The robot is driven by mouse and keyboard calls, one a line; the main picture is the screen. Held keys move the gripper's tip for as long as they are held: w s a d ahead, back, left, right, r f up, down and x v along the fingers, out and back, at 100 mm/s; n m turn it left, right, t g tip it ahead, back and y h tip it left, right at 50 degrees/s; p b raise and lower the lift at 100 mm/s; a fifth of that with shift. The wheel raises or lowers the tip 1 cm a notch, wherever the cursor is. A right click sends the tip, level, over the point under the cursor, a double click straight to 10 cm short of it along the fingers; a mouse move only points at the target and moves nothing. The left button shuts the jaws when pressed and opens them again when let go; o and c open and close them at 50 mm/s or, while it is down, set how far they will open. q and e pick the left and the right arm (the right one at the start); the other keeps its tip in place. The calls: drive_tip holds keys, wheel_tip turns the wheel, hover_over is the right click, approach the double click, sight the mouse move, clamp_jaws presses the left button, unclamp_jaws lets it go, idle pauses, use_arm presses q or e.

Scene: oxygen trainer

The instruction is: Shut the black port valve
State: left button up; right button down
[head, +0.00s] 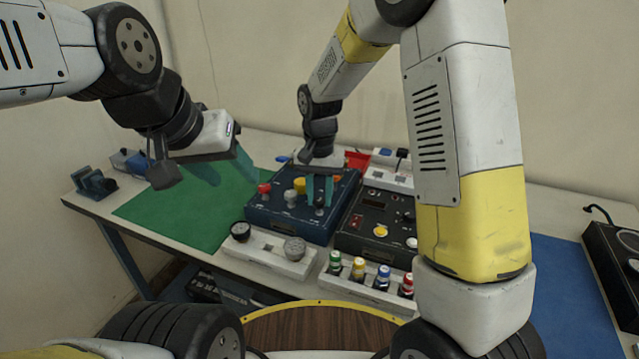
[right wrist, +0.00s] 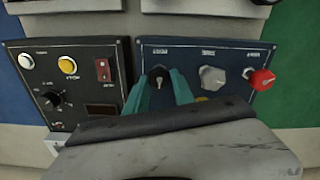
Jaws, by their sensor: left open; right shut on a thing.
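The blue valve panel (head: 262,217) stands in the middle of the table and fills the right half of the right wrist view (right wrist: 222,50). The black port valve (right wrist: 160,84) is a small dark knob on it. My right gripper (right wrist: 164,90) has its teal fingers on both sides of this knob and is shut on it. In the head view my right gripper (head: 319,188) comes down on the panel, and its fingers largely hide the knob. My left gripper (head: 226,170) is open and empty above the green mat (head: 165,215).
A grey knob (right wrist: 213,78) and a red knob (right wrist: 261,80) sit beside the black valve. A black control box (head: 365,232) adjoins the panel. A white gauge block (head: 268,256) and several coloured bottles (head: 359,267) stand in front.

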sight(319, 199)
drive_tip(key=c, duration=1.1)
unclamp_jaws()
drive_tip(key=shift+o, duration=0.2)
wheel_tip(319, 199, up, 7)
drive_tip(key=shift+w+f, duration=0.1)
drive_tip(key=shift+r, duration=0.5)
